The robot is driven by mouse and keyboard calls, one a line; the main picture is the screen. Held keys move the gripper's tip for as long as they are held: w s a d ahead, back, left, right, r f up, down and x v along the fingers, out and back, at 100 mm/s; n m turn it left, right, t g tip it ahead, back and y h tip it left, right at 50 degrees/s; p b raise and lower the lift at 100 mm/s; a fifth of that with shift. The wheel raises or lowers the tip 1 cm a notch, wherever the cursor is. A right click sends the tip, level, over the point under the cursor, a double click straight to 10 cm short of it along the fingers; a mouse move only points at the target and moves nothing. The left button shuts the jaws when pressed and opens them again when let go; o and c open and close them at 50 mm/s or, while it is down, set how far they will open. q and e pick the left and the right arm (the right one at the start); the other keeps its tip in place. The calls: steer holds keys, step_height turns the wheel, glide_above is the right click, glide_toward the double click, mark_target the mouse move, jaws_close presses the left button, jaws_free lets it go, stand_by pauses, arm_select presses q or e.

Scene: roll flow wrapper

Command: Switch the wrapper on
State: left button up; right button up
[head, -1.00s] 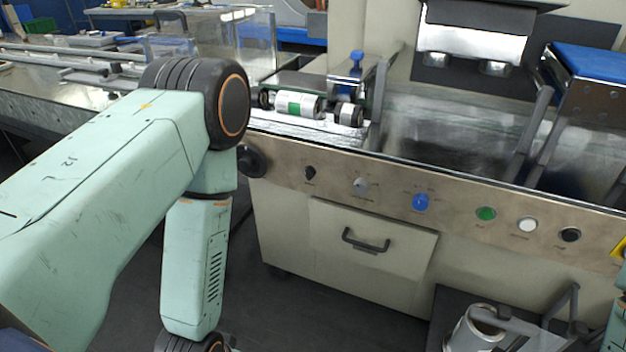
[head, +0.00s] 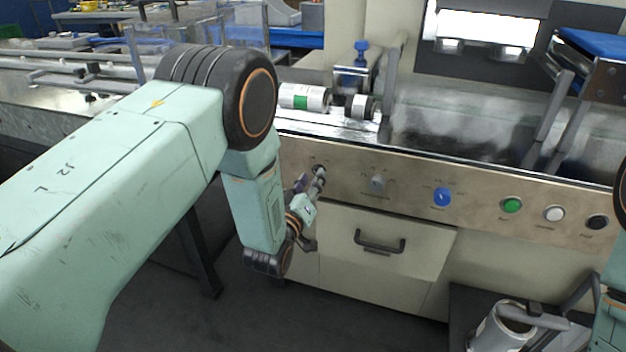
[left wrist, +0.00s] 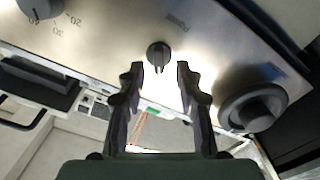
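The wrapper's steel control panel (head: 400,190) runs across the front of the machine. At its left end is a small black power knob; in the left wrist view the knob (left wrist: 159,55) has a "Power" label beside it. My left gripper (head: 318,178) is right in front of this knob in the head view, partly covering it. In the left wrist view the left gripper (left wrist: 159,70) is open, one finger on each side of the knob, with visible gaps. No contact shows. My right gripper is not in view; only parts of my right arm show at the right edge.
Grey (head: 377,183) and blue (head: 441,197) knobs, then green (head: 511,205), white (head: 553,213) and black (head: 597,222) buttons line the panel. A larger round black knob (left wrist: 252,107) is beside the power knob. A drawer handle (head: 380,243) projects below.

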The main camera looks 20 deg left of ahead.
arm_select(q)
steer(key=shift+w+d, duration=0.2)
steer(key=shift+w, duration=1)
jaws_close()
